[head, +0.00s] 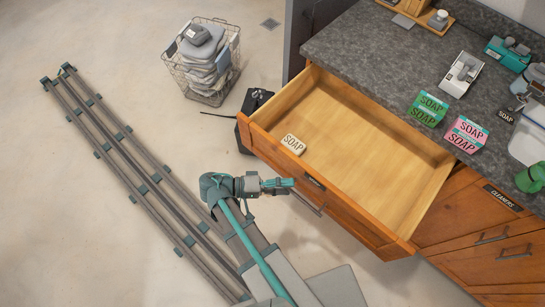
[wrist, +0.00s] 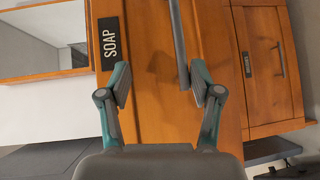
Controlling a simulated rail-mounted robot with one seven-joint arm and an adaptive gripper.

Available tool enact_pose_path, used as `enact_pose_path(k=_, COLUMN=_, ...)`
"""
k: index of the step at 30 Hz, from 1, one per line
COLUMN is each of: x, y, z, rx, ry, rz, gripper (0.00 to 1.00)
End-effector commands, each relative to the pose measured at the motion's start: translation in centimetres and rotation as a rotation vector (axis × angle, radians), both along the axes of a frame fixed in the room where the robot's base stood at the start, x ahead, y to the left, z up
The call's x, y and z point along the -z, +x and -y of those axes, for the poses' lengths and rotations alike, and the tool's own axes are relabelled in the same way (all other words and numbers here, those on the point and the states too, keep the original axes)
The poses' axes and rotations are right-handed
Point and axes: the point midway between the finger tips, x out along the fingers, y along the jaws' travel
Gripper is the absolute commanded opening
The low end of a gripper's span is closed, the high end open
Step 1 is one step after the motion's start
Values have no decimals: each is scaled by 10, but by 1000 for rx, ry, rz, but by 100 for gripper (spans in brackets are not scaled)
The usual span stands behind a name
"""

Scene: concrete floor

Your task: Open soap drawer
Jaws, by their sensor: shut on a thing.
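The soap drawer (head: 345,125) is wooden and stands pulled well out from under the counter in the head view. A cream bar marked SOAP (head: 293,144) lies inside near its front left corner. The drawer front (wrist: 150,110) fills the middle of the wrist view, with a dark SOAP label (wrist: 110,43). The grey bar handle (head: 309,203) runs along the front; in the wrist view the handle (wrist: 179,45) lies beside the right fingertip.
The grey counter (head: 375,50) holds green soap boxes (head: 428,109), pink soap boxes (head: 467,134) and a dispenser. A wire basket of towels (head: 202,60) stands on the floor at the back left. A dark case (head: 255,105) stands by the drawer's left side. A CLEANERS drawer (head: 480,215) is at right.

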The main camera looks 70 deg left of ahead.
Motion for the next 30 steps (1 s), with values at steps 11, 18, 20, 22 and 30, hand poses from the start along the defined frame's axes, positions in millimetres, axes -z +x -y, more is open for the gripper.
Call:
enact_pose_path(k=11, x=-10, y=-11, z=-3, rx=0, ry=8, rz=20, gripper=37)
enact_pose_path(k=18, x=-8, y=-17, z=-5, rx=0, ry=7, rz=21, gripper=37)
enact_pose_path(k=20, x=-8, y=-19, z=-6, rx=0, ry=7, rz=21, gripper=37)
enact_pose_path(k=22, x=-7, y=-21, z=-7, rx=0, ry=6, rz=19, gripper=37)
enact_pose_path(k=30, x=-3, y=-28, z=-9, rx=-1, ry=4, rz=14, gripper=37)
